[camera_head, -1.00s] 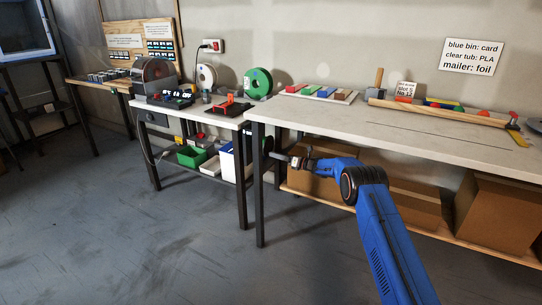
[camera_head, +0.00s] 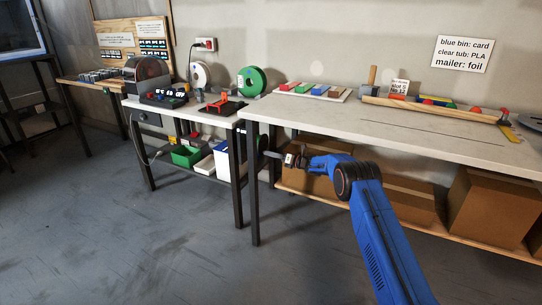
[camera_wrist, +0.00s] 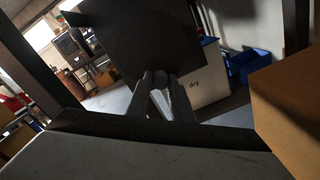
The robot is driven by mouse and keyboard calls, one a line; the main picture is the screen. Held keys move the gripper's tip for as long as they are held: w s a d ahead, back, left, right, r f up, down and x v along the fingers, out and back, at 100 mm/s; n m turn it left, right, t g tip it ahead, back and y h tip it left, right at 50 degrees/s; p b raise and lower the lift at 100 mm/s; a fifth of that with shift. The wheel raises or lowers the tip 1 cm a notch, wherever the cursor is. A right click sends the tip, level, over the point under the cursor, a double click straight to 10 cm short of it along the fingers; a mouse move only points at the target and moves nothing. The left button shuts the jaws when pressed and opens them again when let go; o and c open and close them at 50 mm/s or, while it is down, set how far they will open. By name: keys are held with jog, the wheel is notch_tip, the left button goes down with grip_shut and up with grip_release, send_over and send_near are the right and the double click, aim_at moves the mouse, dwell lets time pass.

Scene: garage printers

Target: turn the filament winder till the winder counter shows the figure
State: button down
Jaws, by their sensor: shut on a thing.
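My gripper (camera_head: 277,156) reaches low to the left, beside the front leg of the right bench.
The right bench (camera_head: 400,143) overhangs my arm; its dark leg (camera_head: 252,190) stands close by. Cardboard boxes (camera_head: 490,205) fill its lower shelf. The left bench (camera_head: 185,115) carries machines and spools, with a green bin (camera_head: 186,156) below. The floor in front is clear.

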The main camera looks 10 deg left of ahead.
aim_at(260, 150)
jog(key=m, duration=0.2)
jog(key=s+m, duration=0.1)
jog(key=m, duration=0.1)
jog(key=s+r+m, duration=0.1)
jog(key=m, duration=0.2)
jog(key=shift+s+a, duration=0.1)
jog(key=shift+a, duration=0.2)
jog(key=m, duration=0.1)
jog(key=r+m, duration=0.1)
jog(key=m, duration=0.1)
jog(key=s+m, duration=0.1)
jog(key=m, duration=0.1)
jog(key=shift+a+r, duration=0.15)
jog(key=shift+r, duration=0.25)
notch_tip(260, 150, up, 2)
jog(key=m, duration=0.5)
jog(key=shift+g, duration=0.4)
jog(key=m, duration=0.2)
jog(key=r+m, duration=0.1)
jog(key=shift+w+r+m, duration=0.15)
jog(key=shift+m, duration=0.25)
jog(key=shift+w+r+m, duration=0.2)
jog(key=shift+r+m, duration=0.15)
jog(key=shift+m, duration=0.75)
jog(key=shift+d, duration=0.2)
jog(key=c, duration=1.6)
grip_release()
jog(key=shift+w, duration=0.1)
jog(key=shift+o, duration=0.2)
jog(key=shift+r, duration=0.1)
